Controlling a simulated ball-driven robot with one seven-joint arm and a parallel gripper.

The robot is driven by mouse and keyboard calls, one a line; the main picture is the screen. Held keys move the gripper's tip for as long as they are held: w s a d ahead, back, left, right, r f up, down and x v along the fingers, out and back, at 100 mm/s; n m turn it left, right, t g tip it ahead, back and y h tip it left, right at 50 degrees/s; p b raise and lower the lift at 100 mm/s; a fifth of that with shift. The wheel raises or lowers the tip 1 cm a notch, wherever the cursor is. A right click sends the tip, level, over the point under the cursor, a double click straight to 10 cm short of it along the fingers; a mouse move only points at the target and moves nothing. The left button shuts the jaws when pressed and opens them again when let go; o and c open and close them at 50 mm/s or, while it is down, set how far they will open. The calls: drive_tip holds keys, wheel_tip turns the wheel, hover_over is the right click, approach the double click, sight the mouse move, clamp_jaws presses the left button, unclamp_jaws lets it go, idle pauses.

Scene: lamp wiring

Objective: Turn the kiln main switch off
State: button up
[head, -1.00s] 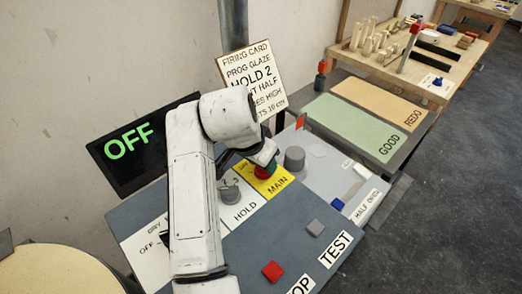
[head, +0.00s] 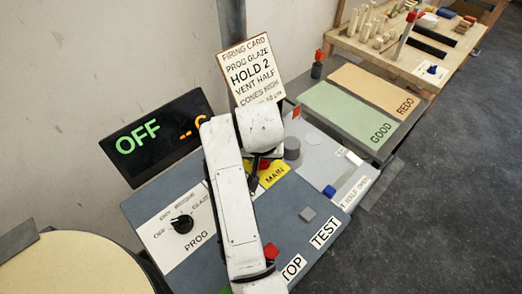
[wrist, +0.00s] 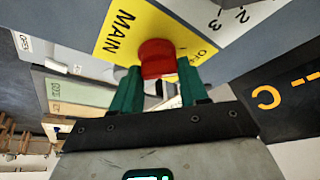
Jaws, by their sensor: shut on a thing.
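The main switch is a red knob (wrist: 157,52) on a yellow plate (wrist: 120,32) marked MAIN. In the wrist view the green fingers of my gripper (wrist: 158,76) stand on either side of the knob and are shut on it. An "OFF" marking shows partly on the plate beside the knob. In the head view the yellow plate (head: 274,173) shows just right of my arm, which hides most of the knob and my gripper. The black display (head: 150,140) shows green "OFF" and partly covered orange characters.
The PROG dial (head: 182,224) is left of my arm. A grey knob (head: 291,148) stands close behind the main switch. A red button (head: 271,251) and a grey button (head: 308,214) are on the panel in front. The firing card (head: 250,73) stands behind.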

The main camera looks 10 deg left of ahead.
idle(0.4)
drive_tip(key=o, duration=1.1)
drive_tip(key=shift+c, duration=0.2)
drive_tip(key=b+v, duration=0.1)
drive_tip(key=v, duration=0.9)
drive_tip(key=shift+r, duration=0.3)
drive_tip(key=shift+s, duration=0.15)
